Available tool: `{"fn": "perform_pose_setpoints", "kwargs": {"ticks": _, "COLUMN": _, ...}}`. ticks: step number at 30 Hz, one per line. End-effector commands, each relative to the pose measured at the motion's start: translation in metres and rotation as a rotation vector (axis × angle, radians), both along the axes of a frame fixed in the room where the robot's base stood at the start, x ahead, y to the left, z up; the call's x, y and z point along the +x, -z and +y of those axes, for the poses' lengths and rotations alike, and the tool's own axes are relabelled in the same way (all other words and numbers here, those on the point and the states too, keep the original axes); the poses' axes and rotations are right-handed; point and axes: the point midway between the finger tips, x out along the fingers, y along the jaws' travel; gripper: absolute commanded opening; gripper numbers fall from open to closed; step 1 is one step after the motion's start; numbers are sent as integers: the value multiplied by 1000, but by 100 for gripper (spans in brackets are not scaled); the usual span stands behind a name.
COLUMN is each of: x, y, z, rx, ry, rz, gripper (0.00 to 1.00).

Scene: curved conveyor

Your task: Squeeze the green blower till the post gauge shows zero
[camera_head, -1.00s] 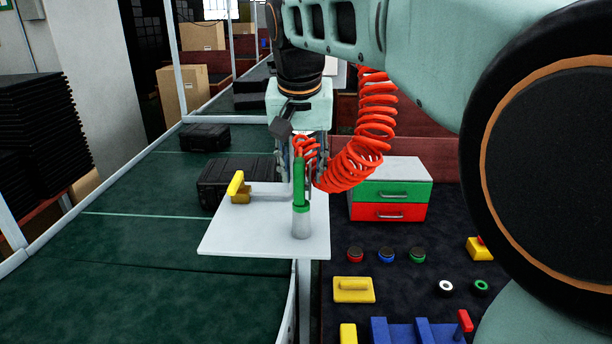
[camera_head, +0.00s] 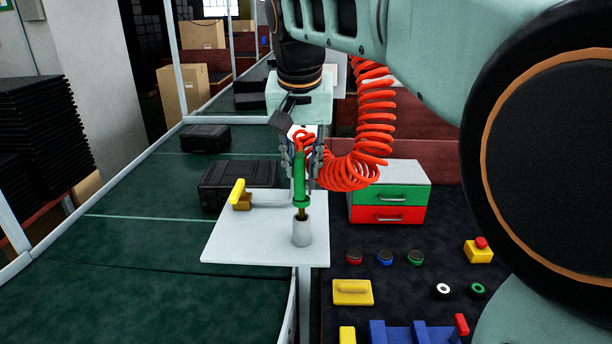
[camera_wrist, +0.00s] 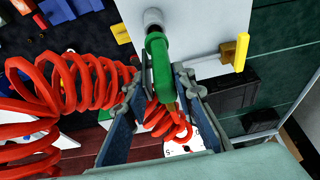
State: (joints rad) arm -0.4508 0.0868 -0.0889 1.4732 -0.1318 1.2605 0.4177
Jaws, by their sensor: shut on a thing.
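The green blower (camera_head: 300,187) is upright between the fingers of my gripper (camera_head: 301,168), which is shut on it. Its brass-coloured tip shows just above a grey cup (camera_head: 303,234) on a white shelf (camera_head: 240,246). In the wrist view, the green blower (camera_wrist: 158,62) lies between both fingers of my gripper (camera_wrist: 158,78). A white face with dark marks (camera_wrist: 176,150), perhaps the gauge, shows between the fingers in the wrist view. It is partly hidden, and I cannot read a pointer.
A red coiled hose (camera_head: 352,172) hangs right beside my gripper. A yellow-handled block (camera_head: 242,203) stands on the shelf. Black cases (camera_head: 235,175) lie on the green conveyor (camera_head: 150,250). A drawer box (camera_head: 391,195) and several buttons (camera_head: 386,257) are to the right.

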Motion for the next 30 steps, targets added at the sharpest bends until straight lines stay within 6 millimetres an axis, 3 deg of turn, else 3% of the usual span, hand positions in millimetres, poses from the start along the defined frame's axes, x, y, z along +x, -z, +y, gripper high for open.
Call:
{"fn": "perform_pose_setpoints", "kwargs": {"ticks": 22, "x": 0, "y": -49, "z": 0, "rx": 1, "ry": 0, "rz": -2, "gripper": 12}}
{"fn": "perform_pose_setpoints", "kwargs": {"ticks": 30, "x": 0, "y": -51, "z": 0, "rx": 1, "ry": 0, "rz": -2, "gripper": 12}}
